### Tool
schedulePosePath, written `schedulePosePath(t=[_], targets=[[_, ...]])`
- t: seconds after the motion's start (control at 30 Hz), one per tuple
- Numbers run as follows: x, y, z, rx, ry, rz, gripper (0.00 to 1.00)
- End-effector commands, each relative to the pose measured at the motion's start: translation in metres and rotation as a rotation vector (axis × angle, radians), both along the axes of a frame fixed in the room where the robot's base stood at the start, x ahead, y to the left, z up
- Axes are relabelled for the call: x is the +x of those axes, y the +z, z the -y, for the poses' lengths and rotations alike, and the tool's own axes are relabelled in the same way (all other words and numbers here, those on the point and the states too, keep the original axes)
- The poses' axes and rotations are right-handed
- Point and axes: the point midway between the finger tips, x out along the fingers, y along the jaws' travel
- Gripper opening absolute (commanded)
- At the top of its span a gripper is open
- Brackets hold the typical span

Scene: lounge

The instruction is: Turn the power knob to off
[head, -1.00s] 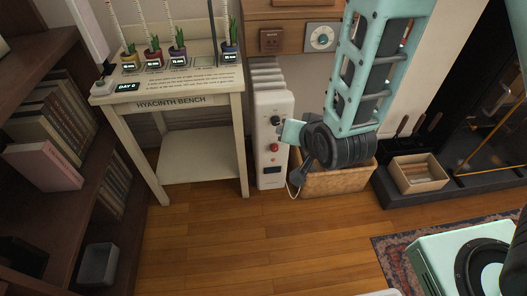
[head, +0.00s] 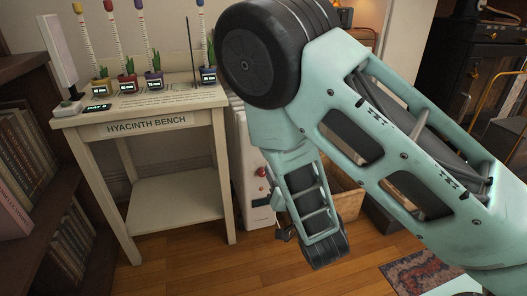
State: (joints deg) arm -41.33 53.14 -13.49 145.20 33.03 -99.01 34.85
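A white oil-filled heater (head: 240,170) stands on the floor to the right of the bench, largely covered by my arm. A red control (head: 261,172) shows on its front panel, close to the left side of my arm. The upper part of the panel, where a black knob showed earlier, is hidden behind my arm. Which control is the power knob cannot be read. My gripper (head: 285,234) is small and dark at the lower end of the arm, low and to the right of the heater. Its fingers are too unclear to tell open from shut.
The hyacinth bench (head: 146,124) with potted plants stands to the left of the heater. A dark bookshelf (head: 60,170) fills the left side. A wicker basket (head: 345,203) is partly hidden behind my arm. Wooden floor (head: 190,262) lies clear in front.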

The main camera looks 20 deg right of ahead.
Motion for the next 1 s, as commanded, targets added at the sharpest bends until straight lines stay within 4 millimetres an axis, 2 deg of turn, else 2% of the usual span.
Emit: schedulePosePath(t=[0.03, 0.6, 0.8, 1.0], targets=[[0.006, -0.006, 0.0, 0.004, 0.0, 0.005, 0.5], [0.119, -0.002, 0.0, 0.0, 0.0, 0.003, 0.5], [0.145, -0.002, 0.0, 0.0, 0.001, 0.0, 0.5], [0.154, 0.0, 0.0, -0.001, 0.001, -0.001, 0.5]])
